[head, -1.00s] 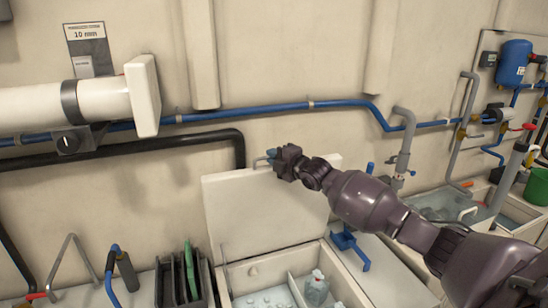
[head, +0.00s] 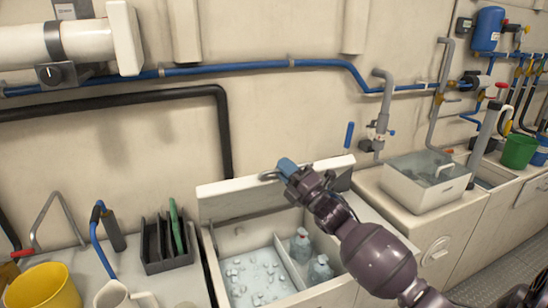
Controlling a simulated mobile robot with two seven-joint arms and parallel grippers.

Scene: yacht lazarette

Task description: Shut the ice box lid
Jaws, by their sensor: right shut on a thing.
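The ice box lid (head: 232,200) is a cream panel along the back of the open ice box (head: 212,262). Ice cubes in water (head: 258,278) and two clear bottles (head: 300,246) show inside the box, in separate compartments. My left gripper is out of view.
A black rack (head: 166,245), a yellow bucket (head: 45,288) and a white jug (head: 118,297) stand to the left. A clear-sided tub (head: 425,185) stands on the right counter. Blue and black pipes (head: 227,125) run along the wall behind.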

